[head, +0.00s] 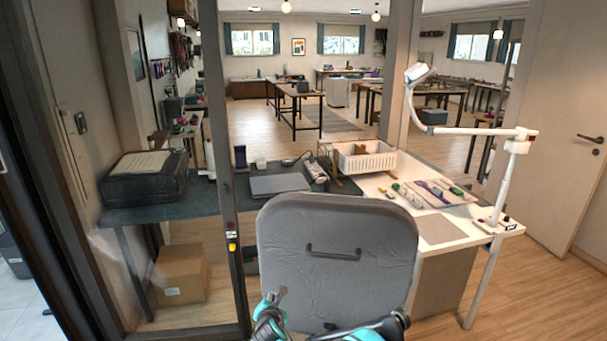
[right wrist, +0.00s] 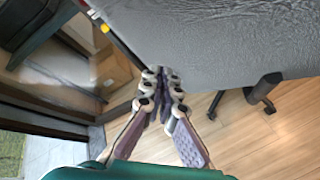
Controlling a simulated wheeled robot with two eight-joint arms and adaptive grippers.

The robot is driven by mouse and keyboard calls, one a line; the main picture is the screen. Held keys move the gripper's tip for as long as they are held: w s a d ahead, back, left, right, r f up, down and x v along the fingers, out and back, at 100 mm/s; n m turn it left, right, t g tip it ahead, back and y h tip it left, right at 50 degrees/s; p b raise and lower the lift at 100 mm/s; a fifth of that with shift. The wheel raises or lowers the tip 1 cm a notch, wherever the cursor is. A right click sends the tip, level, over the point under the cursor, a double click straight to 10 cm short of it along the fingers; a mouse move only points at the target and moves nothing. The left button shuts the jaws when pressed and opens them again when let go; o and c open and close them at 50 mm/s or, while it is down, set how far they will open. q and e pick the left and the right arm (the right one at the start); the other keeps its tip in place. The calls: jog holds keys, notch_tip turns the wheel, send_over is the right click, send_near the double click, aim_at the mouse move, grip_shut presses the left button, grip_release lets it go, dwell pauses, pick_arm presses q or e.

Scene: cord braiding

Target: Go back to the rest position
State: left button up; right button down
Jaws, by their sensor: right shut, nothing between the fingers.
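My right gripper (head: 273,297) is at the bottom of the head view, in front of the lower left part of a grey chair back (head: 335,225). In the right wrist view the right gripper (right wrist: 163,75) has its fingers together and empty. The chair back (right wrist: 220,40) fills the upper right of that view, close to the fingertips; I cannot tell if they touch. My left gripper is not in view. No cord shows in either gripper.
A dark door frame post (head: 225,190) stands left of the chair. Behind are a dark desk (head: 215,200) and a white table (head: 470,215) with a white basket (head: 366,162) and a lamp (head: 508,180). A cardboard box (head: 180,275) sits under the desk. Wooden floor (right wrist: 275,135) is clear below the chair.

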jog(key=s+d+r+m+g+h, duration=0.1)
jog(key=s+d+r+m, duration=0.65)
jog(key=d, duration=0.25)
jog(key=s+d+r+m+g+h, duration=0.1)
jog(key=s+d+r+m+g, duration=0.1)
jog(key=s+d+r+m, duration=0.65)
jog(key=s+d+f+m, duration=0.1)
jog(key=s+d+m, duration=0.2)
jog(key=s, duration=0.3)
jog(key=s+d+f+m+g, duration=0.1)
jog(key=s+d+f+m, duration=0.1)
jog(key=s+m, duration=0.4)
jog(key=s+d+f+m+g, duration=0.1)
jog(key=s+d+m, duration=0.3)
jog(key=s, duration=0.4)
jog(key=shift+s+d+f+y, duration=0.15)
jog(key=shift+d+f+y, duration=0.2)
jog(key=shift+f, duration=0.25)
